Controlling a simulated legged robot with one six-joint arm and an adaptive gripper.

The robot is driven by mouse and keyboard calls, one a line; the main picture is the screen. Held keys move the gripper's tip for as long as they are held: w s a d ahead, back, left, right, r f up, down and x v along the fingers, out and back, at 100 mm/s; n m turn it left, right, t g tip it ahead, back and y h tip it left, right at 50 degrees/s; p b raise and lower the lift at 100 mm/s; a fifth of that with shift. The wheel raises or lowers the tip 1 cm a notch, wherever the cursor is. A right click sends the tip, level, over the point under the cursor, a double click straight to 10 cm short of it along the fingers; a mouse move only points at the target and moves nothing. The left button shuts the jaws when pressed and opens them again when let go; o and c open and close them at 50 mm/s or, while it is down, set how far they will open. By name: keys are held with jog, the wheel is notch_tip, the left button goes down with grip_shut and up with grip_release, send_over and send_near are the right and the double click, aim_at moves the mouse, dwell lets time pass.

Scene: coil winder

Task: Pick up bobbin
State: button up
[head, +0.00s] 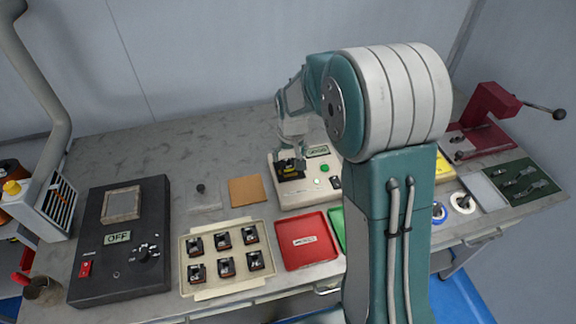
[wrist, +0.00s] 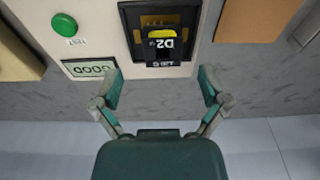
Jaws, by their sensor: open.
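A black bobbin (wrist: 163,45) marked D2, with a yellow part on it, sits in the dark socket of a cream tester (wrist: 102,25). In the head view the bobbin (head: 291,175) is partly covered by my gripper (head: 291,155). The cream tester (head: 290,200) carries a green button and a small display. My gripper (wrist: 160,78) is open and empty in the wrist view, its fingers spread wide on either side of the bobbin's near end. The fingers appear apart from the bobbin. Several similar black parts (head: 223,237) sit in a cream tray (head: 260,283).
A red tray (head: 307,257) lies in front of the tester and a green tray (head: 337,225) beside it. A brown pad (head: 247,191) lies left of the tester. A black box (head: 121,270) reading OFF stands further left. A red press (head: 487,120) stands at right.

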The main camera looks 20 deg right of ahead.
aim_at(288, 164)
jog(key=f, duration=0.4)
jog(key=shift+w+a, duration=0.2)
jog(key=c, duration=1.2)
jog(key=shift+r, duration=0.55)
jog(key=shift+c, duration=0.3)
notch_tip(288, 164, up, 2)
jog(key=shift+r, duration=0.2)
jog(key=s+r, duration=0.9)
jog(key=s, duration=0.5)
jog(key=shift+r, duration=0.25)
jog(key=shift+a, duration=0.1)
